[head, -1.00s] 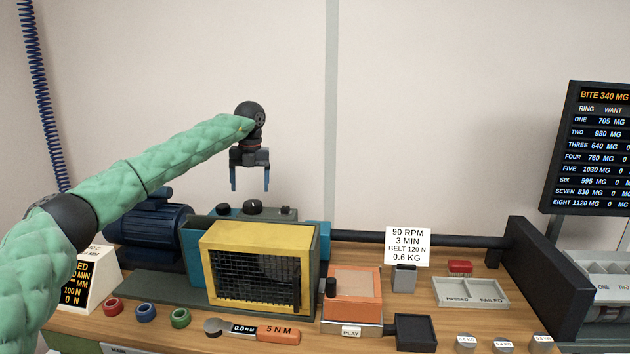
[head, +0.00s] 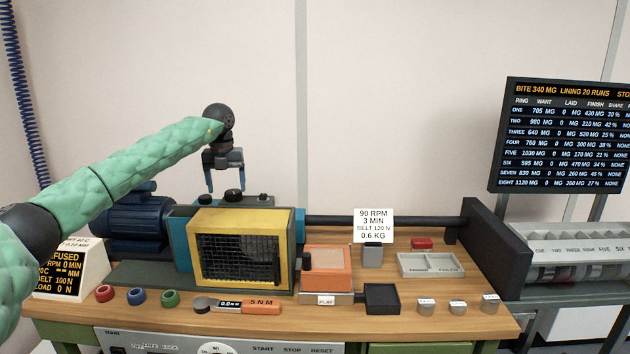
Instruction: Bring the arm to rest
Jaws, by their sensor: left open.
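My left arm, in a green quilted sleeve, reaches in from the left in the head view. Its gripper (head: 226,182) points down, open and empty, above the blue housing behind the yellow-framed mesh guard (head: 240,214). The fingertips appear just above the knobs on top of that housing, and I cannot tell the exact gap. My right gripper is not in view.
A blue motor (head: 135,224) stands left of the guard. Red, blue (head: 136,296) and green rings lie in front. A torque tool (head: 238,305), orange box (head: 326,270), sign (head: 373,225), grey tray (head: 431,265) and small weights (head: 458,307) share the bench. A results screen (head: 560,138) stands right.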

